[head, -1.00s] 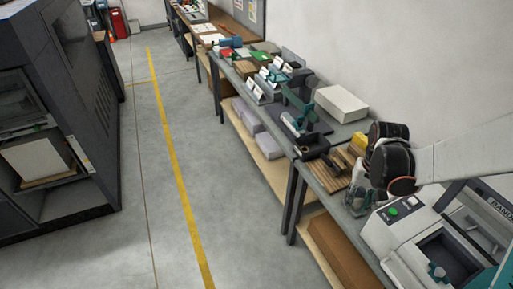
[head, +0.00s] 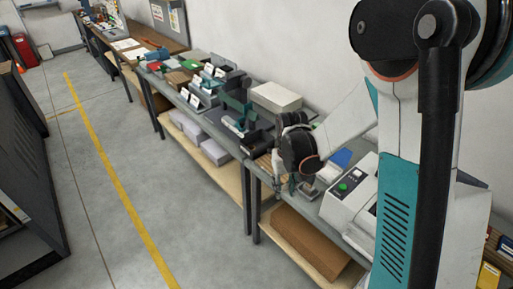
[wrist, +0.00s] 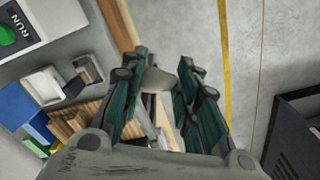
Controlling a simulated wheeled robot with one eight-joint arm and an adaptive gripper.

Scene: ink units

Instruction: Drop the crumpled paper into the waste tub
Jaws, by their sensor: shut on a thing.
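My gripper (wrist: 163,66) has two grey fingers with teal pads. In the wrist view it is shut on a pale, greyish lump, the crumpled paper (wrist: 157,84), held between the pads. In the head view my gripper (head: 281,186) hangs at the bench's front edge, small and partly hidden by my wrist; the paper cannot be made out there. The wrist view shows the bench edge and floor beyond the fingers. I cannot make out the waste tub in either view.
The grey bench (head: 222,140) runs along the wall, crowded with parts. A machine with a green RUN button (head: 343,187) stands right of my gripper. A brown box (head: 310,243) lies on the lower shelf. The floor (head: 170,190) left of the bench is clear.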

